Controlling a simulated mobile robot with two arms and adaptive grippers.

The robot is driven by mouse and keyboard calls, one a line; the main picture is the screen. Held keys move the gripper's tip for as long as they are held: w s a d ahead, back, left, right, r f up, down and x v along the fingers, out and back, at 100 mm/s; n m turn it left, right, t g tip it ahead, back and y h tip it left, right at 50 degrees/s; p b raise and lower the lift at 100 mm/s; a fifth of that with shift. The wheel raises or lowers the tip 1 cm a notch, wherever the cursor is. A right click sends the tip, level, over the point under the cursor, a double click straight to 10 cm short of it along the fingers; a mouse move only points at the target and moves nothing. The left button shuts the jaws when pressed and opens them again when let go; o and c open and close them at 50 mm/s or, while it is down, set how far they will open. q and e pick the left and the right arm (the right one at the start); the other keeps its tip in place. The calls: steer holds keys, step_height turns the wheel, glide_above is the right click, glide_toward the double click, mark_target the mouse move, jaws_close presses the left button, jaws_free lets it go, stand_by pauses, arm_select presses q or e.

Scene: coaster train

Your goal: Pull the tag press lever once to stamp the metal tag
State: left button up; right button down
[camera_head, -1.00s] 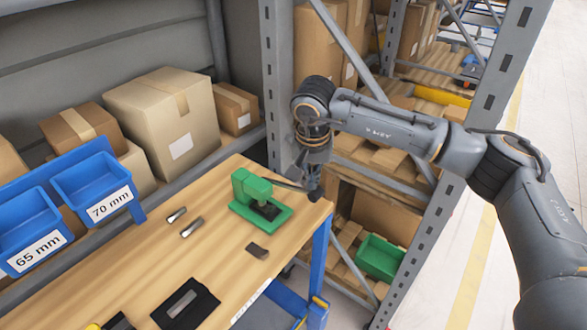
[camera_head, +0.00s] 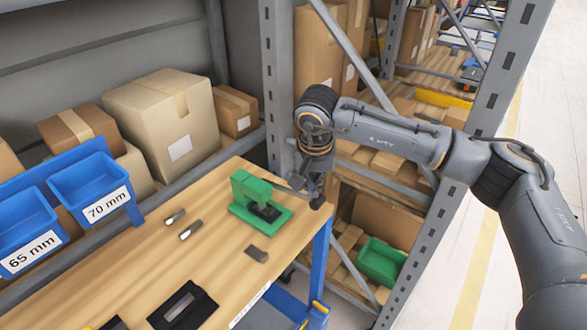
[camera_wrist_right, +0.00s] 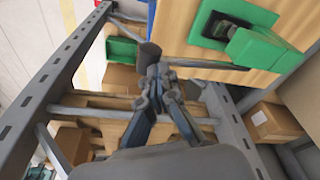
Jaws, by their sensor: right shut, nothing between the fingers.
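The green tag press (camera_head: 243,192) stands on the wooden bench near its right end. A dark plate lies in its base; I cannot make out a tag there. The press's grey lever (camera_wrist_right: 205,64) sticks out sideways past the bench edge and ends in a dark knob (camera_wrist_right: 149,52). My right gripper (camera_head: 316,195) is at the lever's outer end, beyond the bench corner. In the wrist view its fingers (camera_wrist_right: 155,76) are shut with nothing between them, close to the knob; I cannot tell whether they touch it. My left gripper is not in view.
A small dark flat piece (camera_head: 256,253), two metal cylinders (camera_head: 190,229) and a black holder (camera_head: 182,305) lie on the bench (camera_head: 120,280). Blue bins (camera_head: 90,180) stand at the left. A grey rack post (camera_head: 278,90) rises close behind my right gripper.

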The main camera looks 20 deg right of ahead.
step_height(320, 180, up, 13)
steer(key=p, duration=0.6)
stand_by(0.8)
stand_by(0.4)
